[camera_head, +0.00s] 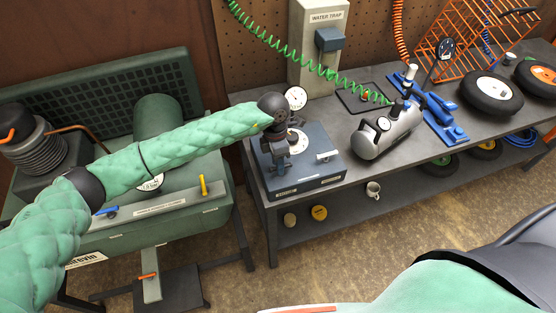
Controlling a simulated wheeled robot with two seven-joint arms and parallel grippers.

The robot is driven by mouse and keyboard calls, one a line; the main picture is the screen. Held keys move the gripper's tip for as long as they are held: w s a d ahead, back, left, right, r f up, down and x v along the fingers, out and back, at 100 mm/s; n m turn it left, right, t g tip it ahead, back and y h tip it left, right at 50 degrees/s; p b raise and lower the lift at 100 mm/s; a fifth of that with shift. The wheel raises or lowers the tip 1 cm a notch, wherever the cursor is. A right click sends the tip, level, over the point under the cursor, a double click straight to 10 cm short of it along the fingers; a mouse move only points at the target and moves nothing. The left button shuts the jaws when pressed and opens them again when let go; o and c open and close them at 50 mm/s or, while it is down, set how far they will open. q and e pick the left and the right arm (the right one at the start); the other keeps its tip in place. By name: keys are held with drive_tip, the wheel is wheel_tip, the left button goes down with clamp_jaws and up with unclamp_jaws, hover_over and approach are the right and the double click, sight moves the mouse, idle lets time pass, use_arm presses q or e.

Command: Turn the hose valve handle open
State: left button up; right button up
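The green compressor (157,118) stands at the left. Its front panel carries a blue lever (105,211), lying roughly level, and a yellow lever (203,185), standing upright. An orange lever (147,276) shows low under the tank. I cannot tell which of these is the hose valve handle; the panel label is too small to read. My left arm reaches across in front of the compressor. My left gripper (277,158) points down over a blue-grey box (312,172) on the bench, right of the compressor levers and apart from them. Its fingers are dark and blurred. My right gripper is out of view.
The grey bench (340,105) holds a silver cylinder with fittings (388,133), a blue tool (440,118), wheels (490,93) and an orange wire basket (470,40). A water trap (318,45) hangs behind. A green coiled hose (268,48) droops to the bench. A mug (373,190) sits on the lower shelf.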

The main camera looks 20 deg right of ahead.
use_arm(q)
drive_tip(key=shift+s+f, duration=0.1)
drive_tip(key=shift+f, duration=0.3)
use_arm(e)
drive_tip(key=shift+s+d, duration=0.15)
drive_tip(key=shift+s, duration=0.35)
